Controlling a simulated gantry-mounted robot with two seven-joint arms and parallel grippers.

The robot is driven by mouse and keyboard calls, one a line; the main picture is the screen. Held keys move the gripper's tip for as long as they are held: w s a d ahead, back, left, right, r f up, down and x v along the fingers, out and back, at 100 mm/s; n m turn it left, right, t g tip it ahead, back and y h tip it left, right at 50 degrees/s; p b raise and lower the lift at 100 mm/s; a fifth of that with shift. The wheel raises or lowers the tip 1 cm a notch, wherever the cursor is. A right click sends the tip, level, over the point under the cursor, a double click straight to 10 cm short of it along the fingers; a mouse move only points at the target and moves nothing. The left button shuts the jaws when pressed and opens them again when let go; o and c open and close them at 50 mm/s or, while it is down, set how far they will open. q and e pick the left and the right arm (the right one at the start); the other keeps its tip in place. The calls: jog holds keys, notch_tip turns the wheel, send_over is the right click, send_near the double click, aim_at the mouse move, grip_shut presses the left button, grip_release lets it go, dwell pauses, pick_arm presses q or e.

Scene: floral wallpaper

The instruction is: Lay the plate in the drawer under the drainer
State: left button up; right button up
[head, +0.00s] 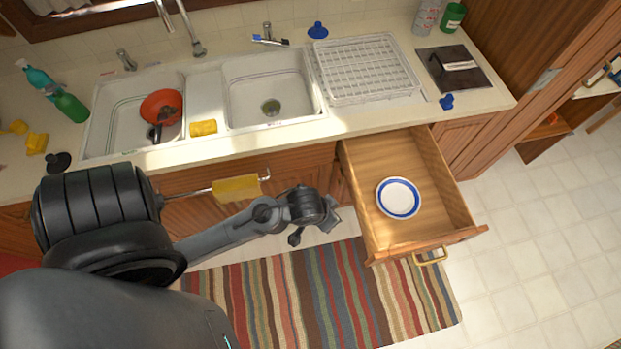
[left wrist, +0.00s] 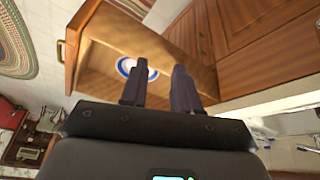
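The white plate with a blue ring (head: 399,198) lies flat on the floor of the open wooden drawer (head: 432,151), under the counter below the white drainer (head: 362,68). The drainer is empty. The plate also shows in the left wrist view (left wrist: 126,66), partly hidden behind a finger. My left gripper (head: 318,226) is outside the drawer, to its left, apart from the plate. In the left wrist view its fingers (left wrist: 161,66) stand apart with nothing between them. My right gripper is in neither view.
A double sink with an orange bowl (head: 161,105) is left of the drainer. A yellow cloth (head: 237,188) hangs on a rail at the cabinet front. A dark board (head: 451,72) lies right of the drainer. A striped rug (head: 320,290) covers the floor below the drawer.

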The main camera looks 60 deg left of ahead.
pick_arm(q)
jog(key=s+d+r+m+g, duration=0.1)
jog(key=s+r+m, duration=0.2)
jog(key=s, duration=0.3)
jog(key=shift+s+d+r+m, duration=0.3)
jog(key=shift+s+r, duration=0.05)
jog(key=shift+r, duration=0.1)
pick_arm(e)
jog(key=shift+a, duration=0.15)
pick_arm(q)
jog(key=shift+r, duration=0.1)
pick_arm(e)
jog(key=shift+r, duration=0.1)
